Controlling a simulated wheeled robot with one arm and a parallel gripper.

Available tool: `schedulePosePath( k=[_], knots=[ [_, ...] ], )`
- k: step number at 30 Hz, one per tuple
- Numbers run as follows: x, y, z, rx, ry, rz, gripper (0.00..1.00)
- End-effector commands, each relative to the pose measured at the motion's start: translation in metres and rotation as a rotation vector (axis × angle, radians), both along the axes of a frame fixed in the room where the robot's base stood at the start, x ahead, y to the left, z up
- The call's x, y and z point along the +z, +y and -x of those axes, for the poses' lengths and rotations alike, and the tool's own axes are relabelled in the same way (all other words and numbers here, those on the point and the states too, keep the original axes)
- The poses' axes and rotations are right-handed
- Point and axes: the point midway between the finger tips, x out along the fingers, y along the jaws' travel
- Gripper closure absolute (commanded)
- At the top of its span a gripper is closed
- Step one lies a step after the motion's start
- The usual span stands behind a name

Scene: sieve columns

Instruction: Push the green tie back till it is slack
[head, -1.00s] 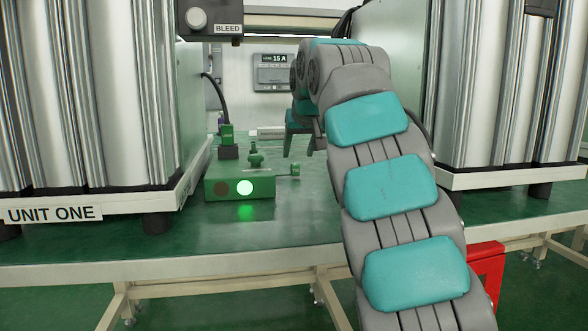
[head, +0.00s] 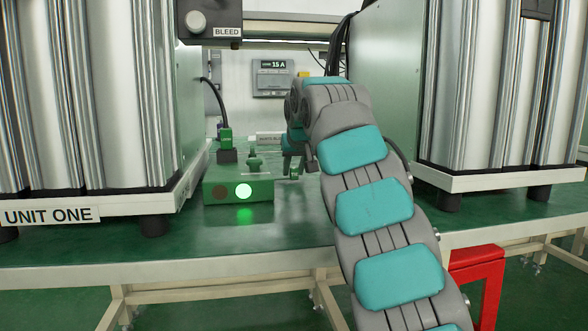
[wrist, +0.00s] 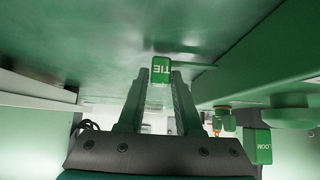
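The green tie (wrist: 160,70), a small block marked TIE, is in the middle of the wrist view, upside down there. My gripper (wrist: 160,78) has one finger on each side of it, close to its sides. I cannot tell whether the fingers press on it or a thin gap is left. In the head view the tie (head: 294,172) is small, to the right of the green box (head: 238,190) with the lit lamp. My gripper (head: 294,162) is there too, partly hidden by my arm.
UNIT ONE (head: 48,215) stands at left on the green table, another silver column unit (head: 500,90) at right. A green block (wrist: 257,146) with lettering and a fitting are near the gripper in the wrist view. A meter (head: 272,78) reads 15 A. The table front is clear.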

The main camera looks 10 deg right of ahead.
Motion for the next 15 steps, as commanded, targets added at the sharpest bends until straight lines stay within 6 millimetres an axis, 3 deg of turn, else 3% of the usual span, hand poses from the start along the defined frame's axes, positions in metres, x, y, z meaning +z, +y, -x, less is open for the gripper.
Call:
schedulePosePath(
  k=[1, 8, 15],
  knots=[
    [0.0001, 0.0000, 0.0001, 0.000, 0.000, 0.000, 0.73],
    [0.0001, 0.0000, 0.0001, 0.000, 0.000, 0.000, 0.99],
    [0.0001, -0.0001, 0.0001, 0.000, 0.000, 0.000, 1.00]
  ],
)
